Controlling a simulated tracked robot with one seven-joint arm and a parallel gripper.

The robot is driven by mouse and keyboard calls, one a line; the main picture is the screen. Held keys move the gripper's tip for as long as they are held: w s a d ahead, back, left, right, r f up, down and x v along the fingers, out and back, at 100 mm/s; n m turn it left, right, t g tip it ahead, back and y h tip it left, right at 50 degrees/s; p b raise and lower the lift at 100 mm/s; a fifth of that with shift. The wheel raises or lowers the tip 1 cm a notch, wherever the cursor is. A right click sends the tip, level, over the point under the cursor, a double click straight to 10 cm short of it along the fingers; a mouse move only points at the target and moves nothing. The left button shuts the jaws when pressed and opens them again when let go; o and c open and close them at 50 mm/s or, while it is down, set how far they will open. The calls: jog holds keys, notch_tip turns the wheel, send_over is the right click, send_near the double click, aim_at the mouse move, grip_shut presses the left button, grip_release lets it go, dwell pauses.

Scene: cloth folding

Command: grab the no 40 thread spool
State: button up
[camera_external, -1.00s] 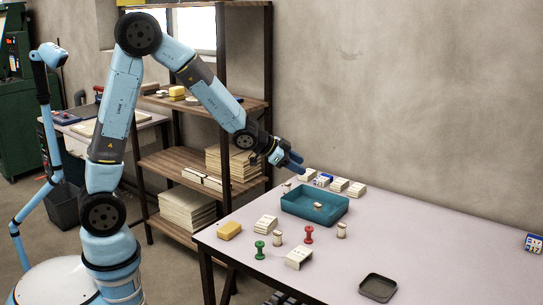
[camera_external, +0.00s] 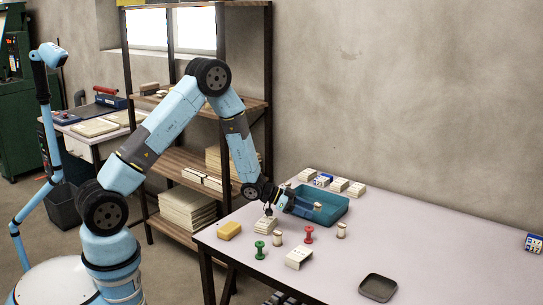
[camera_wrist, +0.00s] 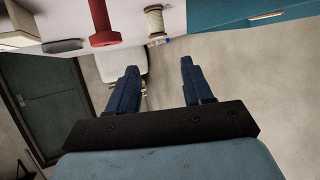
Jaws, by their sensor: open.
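Several thread spools stand in the external view: a green one (camera_external: 260,250), a red one (camera_external: 309,235), two cream ones, left (camera_external: 279,239) and right (camera_external: 341,230), and a cream one (camera_external: 318,207) at the teal tray (camera_external: 335,212). I cannot read which is no 40. My gripper (camera_external: 303,210) is low over the tray's left part, its tips close to the tray's spool in the picture. In the wrist view its blue fingers (camera_wrist: 160,85) are apart with no spool between them. A red spool (camera_wrist: 103,22) and a cream spool (camera_wrist: 155,24) show above them there.
A yellow block (camera_external: 229,230), stacked cards (camera_external: 265,225) and a white box (camera_external: 299,258) lie on the table's left part. Small boxes (camera_external: 339,184) line up behind the tray. A dark shallow dish (camera_external: 378,287) is near the front. The table's right side is mostly clear.

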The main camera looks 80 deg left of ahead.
aim_at(342, 225)
jog(key=x, duration=1.3)
jog(key=shift+w+d+f, duration=0.1)
jog(key=shift+d+f, duration=0.05)
jog(key=shift+c, duration=0.4)
jog(key=c, duration=0.7)
